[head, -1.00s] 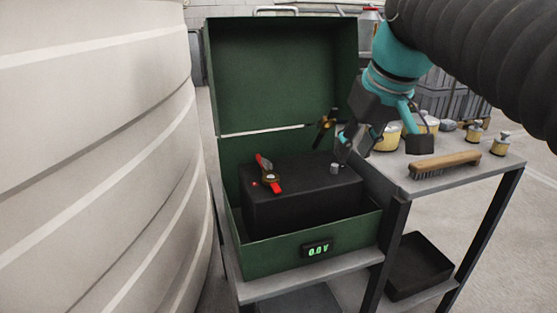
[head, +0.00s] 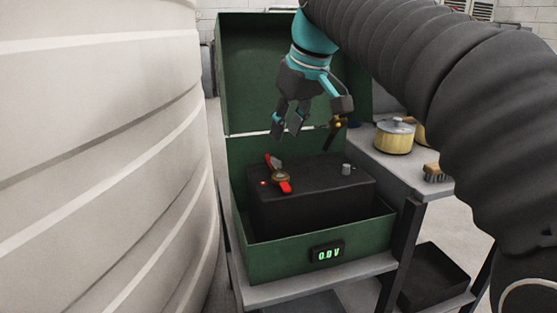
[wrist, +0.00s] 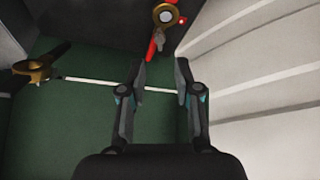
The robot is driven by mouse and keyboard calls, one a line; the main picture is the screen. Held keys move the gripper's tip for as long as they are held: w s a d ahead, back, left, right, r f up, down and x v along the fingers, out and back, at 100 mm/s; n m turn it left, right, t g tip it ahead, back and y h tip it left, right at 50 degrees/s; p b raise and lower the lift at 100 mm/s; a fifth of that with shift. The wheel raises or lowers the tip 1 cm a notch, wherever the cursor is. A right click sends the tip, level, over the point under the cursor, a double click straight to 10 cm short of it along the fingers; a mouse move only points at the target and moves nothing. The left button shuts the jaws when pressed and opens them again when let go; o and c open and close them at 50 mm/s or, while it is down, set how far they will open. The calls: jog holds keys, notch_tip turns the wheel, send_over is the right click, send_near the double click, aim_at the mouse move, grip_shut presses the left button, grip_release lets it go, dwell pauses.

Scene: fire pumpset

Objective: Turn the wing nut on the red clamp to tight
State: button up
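The red clamp (head: 284,186) with its brass wing nut (head: 279,176) sits on the left part of the black battery's top. In the wrist view the red clamp (wrist: 153,46) and its round brass and grey centre (wrist: 165,15) show at the top edge, beyond the fingertips. My gripper (head: 288,130) hangs above and behind the battery, above the clamp and apart from it. In the wrist view my gripper (wrist: 160,75) has its two fingers spread with nothing between them.
The black battery (head: 330,205) stands in a green box (head: 290,257) with its lid up; the display reads 0.0 V. A dark clamp with brass (head: 335,128) is at the back right, near my gripper. A bench with tins (head: 394,138) is right, a large pale tank (head: 100,150) left.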

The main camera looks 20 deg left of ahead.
aim_at(276, 162)
jog(key=b+x, duration=0.1)
jog(key=x, duration=0.6)
jog(key=shift+f+b, duration=0.2)
jog(key=shift+b, duration=0.2)
grip_shut()
